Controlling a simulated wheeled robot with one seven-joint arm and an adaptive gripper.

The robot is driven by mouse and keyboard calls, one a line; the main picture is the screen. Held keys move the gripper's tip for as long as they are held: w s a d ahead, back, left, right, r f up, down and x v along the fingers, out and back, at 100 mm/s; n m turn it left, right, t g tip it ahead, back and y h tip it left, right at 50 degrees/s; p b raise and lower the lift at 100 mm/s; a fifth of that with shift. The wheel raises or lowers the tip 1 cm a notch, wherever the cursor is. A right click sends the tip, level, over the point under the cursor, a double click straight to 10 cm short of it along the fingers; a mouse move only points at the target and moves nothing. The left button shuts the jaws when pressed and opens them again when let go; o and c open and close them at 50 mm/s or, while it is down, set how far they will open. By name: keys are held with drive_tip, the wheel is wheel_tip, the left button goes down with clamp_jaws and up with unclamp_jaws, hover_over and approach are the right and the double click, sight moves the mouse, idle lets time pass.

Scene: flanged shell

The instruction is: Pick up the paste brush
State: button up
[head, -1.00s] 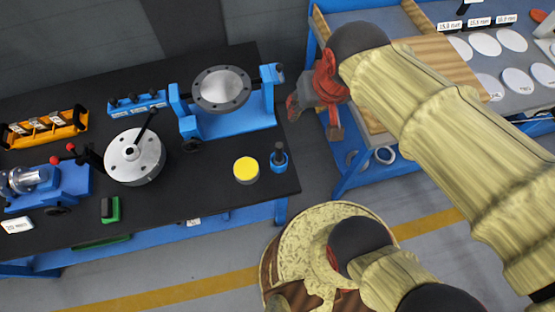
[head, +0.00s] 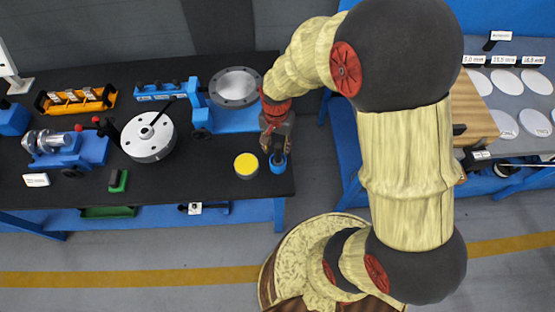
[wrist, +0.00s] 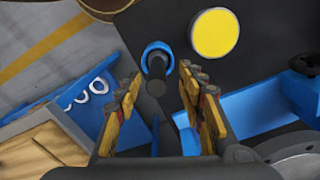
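The paste brush appears to be the dark upright handle (head: 278,157) standing in a small blue holder (head: 278,167) near the right edge of the black table. In the wrist view the dark handle (wrist: 157,76) rises from the blue ring of the holder (wrist: 156,48); its bristles are hidden. My gripper (head: 275,145) points down over the holder. In the wrist view my gripper (wrist: 163,82) is open, one finger on each side of the handle's line. The handle's end sits at about the fingertips, nearer the left one. I see no contact.
A yellow-topped can (head: 246,165) stands just left of the holder. A blue fixture with a round flange (head: 235,87) is close behind my gripper. A grey disc with a lever (head: 148,137) lies further left. Another blue table with pale discs (head: 508,80) stands at right.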

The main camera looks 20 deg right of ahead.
sight(278, 154)
drive_tip(key=f+b, duration=0.1)
drive_tip(key=f, duration=0.4)
drive_tip(key=shift+d+f, duration=0.15)
drive_tip(key=shift+d, duration=0.05)
clamp_jaws()
idle(0.3)
